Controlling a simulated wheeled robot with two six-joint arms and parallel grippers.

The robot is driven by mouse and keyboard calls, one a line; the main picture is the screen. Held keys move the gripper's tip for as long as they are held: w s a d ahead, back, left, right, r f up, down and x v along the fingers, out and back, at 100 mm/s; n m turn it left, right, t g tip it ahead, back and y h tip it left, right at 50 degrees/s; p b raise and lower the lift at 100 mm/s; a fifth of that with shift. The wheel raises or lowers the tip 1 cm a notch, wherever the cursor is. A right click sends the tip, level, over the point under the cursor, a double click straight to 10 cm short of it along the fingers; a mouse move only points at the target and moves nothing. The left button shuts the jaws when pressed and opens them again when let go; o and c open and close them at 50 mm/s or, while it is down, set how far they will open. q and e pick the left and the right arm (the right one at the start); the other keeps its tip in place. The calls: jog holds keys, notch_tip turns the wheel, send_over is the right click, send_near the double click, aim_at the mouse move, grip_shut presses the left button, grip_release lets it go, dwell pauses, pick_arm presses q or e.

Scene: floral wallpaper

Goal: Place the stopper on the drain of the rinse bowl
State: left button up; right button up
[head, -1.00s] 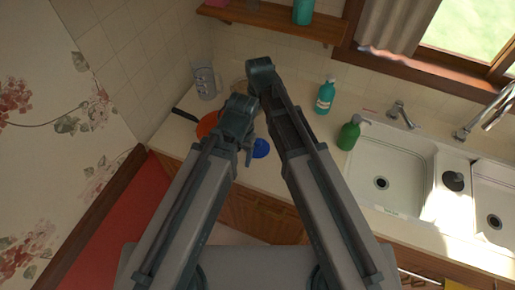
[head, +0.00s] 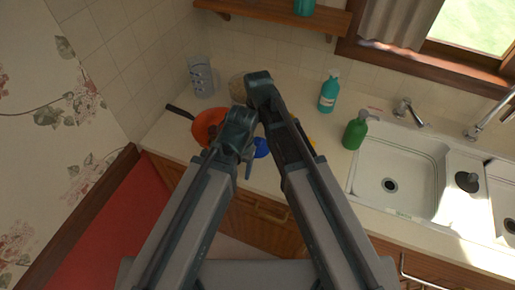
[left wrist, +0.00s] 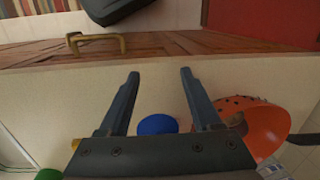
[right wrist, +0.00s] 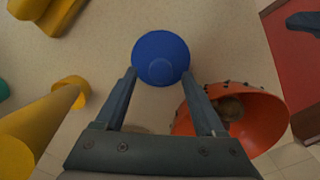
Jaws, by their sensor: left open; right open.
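The black stopper (head: 467,181) sits on the white ledge between two sink bowls, at the right of the head view. The left, larger bowl (head: 408,187) has a dark drain (head: 390,185) with nothing on it. The right bowl (head: 493,198) is cut off by the frame edge, and its drain (head: 510,226) is partly in view, also uncovered. I cannot tell which is the rinse bowl. My left gripper (left wrist: 158,72) is open and empty near the counter's front edge. My right gripper (right wrist: 160,72) is open above a blue cup or bowl. Both are far left of the stopper.
An orange colander (head: 205,124), the blue bowl (head: 261,148), a grey grater (head: 202,78) and yellow items (right wrist: 70,95) crowd the counter by my grippers.

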aim_at(258, 139)
pick_arm(q)
notch_tip(258, 139, down, 3)
jog(key=shift+f+b, duration=0.1)
jog(key=shift+b, duration=0.95)
pick_arm(e)
notch_tip(258, 139, down, 3)
jog(key=shift+f, duration=0.1)
jog(key=shift+c, duration=0.2)
grip_shut()
